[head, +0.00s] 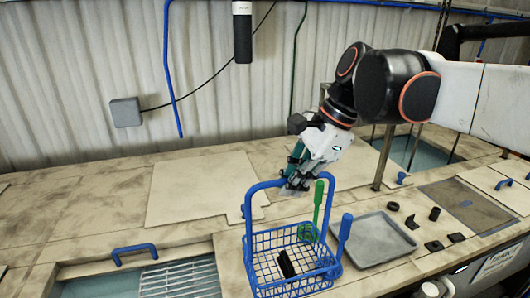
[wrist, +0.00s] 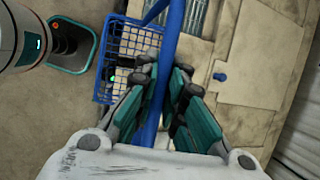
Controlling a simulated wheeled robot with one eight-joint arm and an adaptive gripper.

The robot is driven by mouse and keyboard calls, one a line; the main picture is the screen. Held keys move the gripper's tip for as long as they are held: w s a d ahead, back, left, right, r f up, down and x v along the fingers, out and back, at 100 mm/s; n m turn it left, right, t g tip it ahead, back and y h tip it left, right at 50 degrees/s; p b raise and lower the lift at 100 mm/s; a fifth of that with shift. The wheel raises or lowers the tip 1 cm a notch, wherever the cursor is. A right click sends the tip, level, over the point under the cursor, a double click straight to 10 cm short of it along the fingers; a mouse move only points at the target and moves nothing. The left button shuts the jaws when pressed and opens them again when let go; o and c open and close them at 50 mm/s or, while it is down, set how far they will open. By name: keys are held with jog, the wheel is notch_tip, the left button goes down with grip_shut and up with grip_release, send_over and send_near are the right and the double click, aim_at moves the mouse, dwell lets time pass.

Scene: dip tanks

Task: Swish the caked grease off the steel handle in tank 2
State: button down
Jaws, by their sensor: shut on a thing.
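My gripper (head: 296,182) is shut on the tall blue handle (head: 262,185) of a blue wire basket (head: 262,244). In the wrist view the fingers (wrist: 165,85) close around the blue bar, with the basket (wrist: 112,62) beyond them. A dark, short piece (head: 286,263) lies in the basket; it may be the greasy steel handle, but its caking is too small to make out. A tank opening with bluish liquid (head: 100,288) is at the front left. I cannot tell which tank is tank 2, or whether the basket touches the counter.
A metal grate (head: 180,278) covers part of the front-left tank. A grey tray (head: 373,240) and small black parts (head: 433,246) lie further right. Another tank (head: 428,153) is behind.

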jog(key=s+d+p, duration=0.3)
jog(key=s+p, duration=0.2)
jog(key=s, duration=1.1)
jog(key=shift+s+d+p, duration=0.15)
jog(key=shift+s+p, duration=0.05)
jog(key=shift+p, duration=0.15)
